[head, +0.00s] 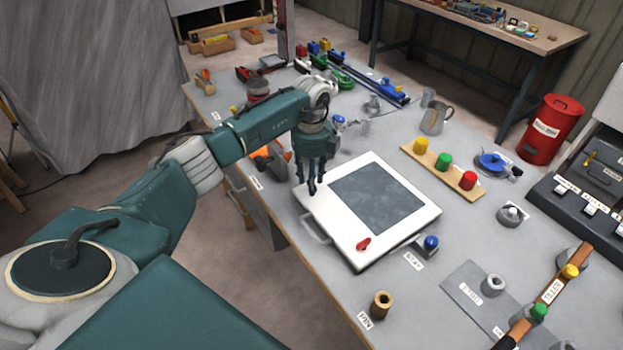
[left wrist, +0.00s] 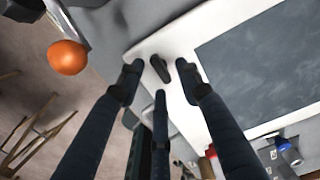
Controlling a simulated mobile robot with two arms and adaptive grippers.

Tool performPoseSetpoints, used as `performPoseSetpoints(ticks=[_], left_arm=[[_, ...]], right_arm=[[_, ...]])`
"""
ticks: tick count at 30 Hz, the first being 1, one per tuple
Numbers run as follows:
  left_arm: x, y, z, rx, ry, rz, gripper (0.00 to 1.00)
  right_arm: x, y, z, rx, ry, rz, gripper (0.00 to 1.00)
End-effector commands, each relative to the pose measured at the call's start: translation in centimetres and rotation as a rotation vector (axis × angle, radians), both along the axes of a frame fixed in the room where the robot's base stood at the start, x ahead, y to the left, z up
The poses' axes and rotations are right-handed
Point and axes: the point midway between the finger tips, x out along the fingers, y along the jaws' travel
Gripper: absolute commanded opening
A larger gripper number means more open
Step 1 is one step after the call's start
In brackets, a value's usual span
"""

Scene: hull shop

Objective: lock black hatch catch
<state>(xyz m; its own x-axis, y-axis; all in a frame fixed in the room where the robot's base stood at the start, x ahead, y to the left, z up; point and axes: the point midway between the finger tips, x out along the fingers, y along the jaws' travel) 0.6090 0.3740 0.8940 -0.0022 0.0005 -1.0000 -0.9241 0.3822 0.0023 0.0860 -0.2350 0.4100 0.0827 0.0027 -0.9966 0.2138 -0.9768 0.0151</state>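The hatch is a white panel (head: 346,233) with a dark grey window (head: 377,198), lying on the grey workbench. The black catch (left wrist: 160,69) sits on its white corner in the left wrist view. In the head view my left gripper hides most or all of this catch. My left gripper (head: 311,182) points down over that corner. In the left wrist view its fingers (left wrist: 158,78) are spread around the black catch with gaps between; contact is not visible. A red catch (head: 363,244) sits on the panel's near edge. My right gripper is not in view.
A grey handle (head: 316,229) sticks out from the panel's left side. A blue-knobbed part (head: 431,243) stands by its near right corner. A board with yellow, green and red knobs (head: 443,166) lies behind. An orange ball (left wrist: 67,57) shows beside the bench edge.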

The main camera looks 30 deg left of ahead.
Motion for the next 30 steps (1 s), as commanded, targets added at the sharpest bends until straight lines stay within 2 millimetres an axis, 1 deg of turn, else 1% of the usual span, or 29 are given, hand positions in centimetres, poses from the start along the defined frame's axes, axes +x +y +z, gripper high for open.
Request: performPoseSetpoints(ticks=[1, 2, 3, 5, 8, 12, 17, 18, 23, 30], left_arm=[[0.0, 0.0, -0.4, -0.001, 0.001, 0.001, 0.35], [0.0, 0.0, -0.6, 0.0, 0.0, 0.001, 0.35], [0.0, 0.0, -0.8, 0.0, 0.0, 0.0, 0.35], [0.0, 0.0, -0.9, 0.0, 0.0, 0.0, 0.35], [0.0, 0.0, -1.0, 0.0, -0.001, 0.0, 0.35], [0.0, 0.0, -1.0, 0.0, -0.001, 0.0, 0.35], [0.0, 0.0, -1.0, 0.0, -0.001, 0.0, 0.04], [0.0, 0.0, -1.0, 0.0, -0.001, 0.0, 0.0], [0.0, 0.0, -1.0, 0.0, -0.001, -0.001, 0.0], [0.0, 0.0, -1.0, -0.001, -0.002, -0.046, 0.0]], right_arm=[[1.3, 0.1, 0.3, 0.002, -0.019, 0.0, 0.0], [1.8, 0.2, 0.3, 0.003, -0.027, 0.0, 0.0], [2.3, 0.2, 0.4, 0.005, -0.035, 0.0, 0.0], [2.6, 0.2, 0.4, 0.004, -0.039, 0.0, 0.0], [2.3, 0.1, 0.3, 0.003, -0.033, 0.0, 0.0], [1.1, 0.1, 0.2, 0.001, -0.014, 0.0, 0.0], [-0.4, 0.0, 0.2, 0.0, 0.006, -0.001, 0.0], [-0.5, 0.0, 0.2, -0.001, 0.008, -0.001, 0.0], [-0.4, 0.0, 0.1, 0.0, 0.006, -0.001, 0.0], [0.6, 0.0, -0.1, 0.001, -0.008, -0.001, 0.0]])
